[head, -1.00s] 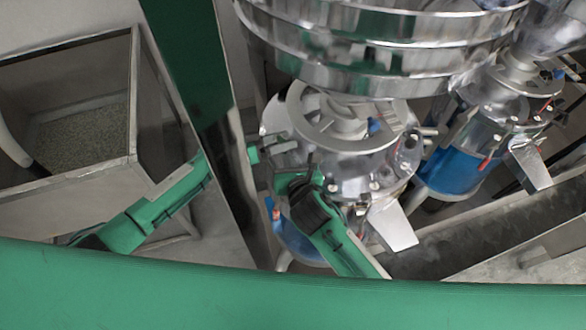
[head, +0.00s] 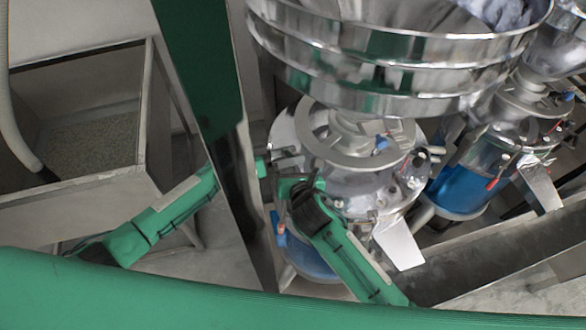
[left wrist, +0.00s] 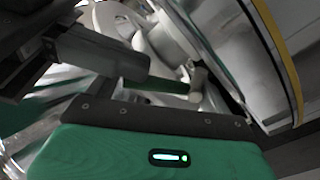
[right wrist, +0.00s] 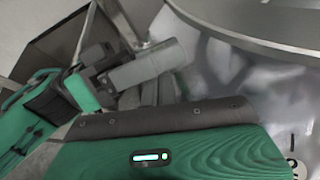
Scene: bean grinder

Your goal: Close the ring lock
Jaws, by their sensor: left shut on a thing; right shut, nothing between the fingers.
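The grinder's shiny metal drum with a flat grey ring (head: 310,148) on top stands at the middle of the head view. My left gripper (head: 280,157) reaches in from the left and is shut at the ring's left side, on a small part that looks like the lock's handle; its fingers hide most of it. In the left wrist view a rod with a pale knob (left wrist: 197,85) shows beyond the dark fingers. My right gripper (head: 303,183) is shut and empty, just below the left one, close to the drum's left side. Its grey fingers (right wrist: 150,65) also show in the right wrist view.
A wide shiny round hopper (head: 390,60) hangs over the drum. A green and dark post (head: 215,110) stands left of it. A metal bin of grains (head: 85,140) is at the far left. A second machine with a blue base (head: 460,182) stands at the right, above a metal trough (head: 490,250).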

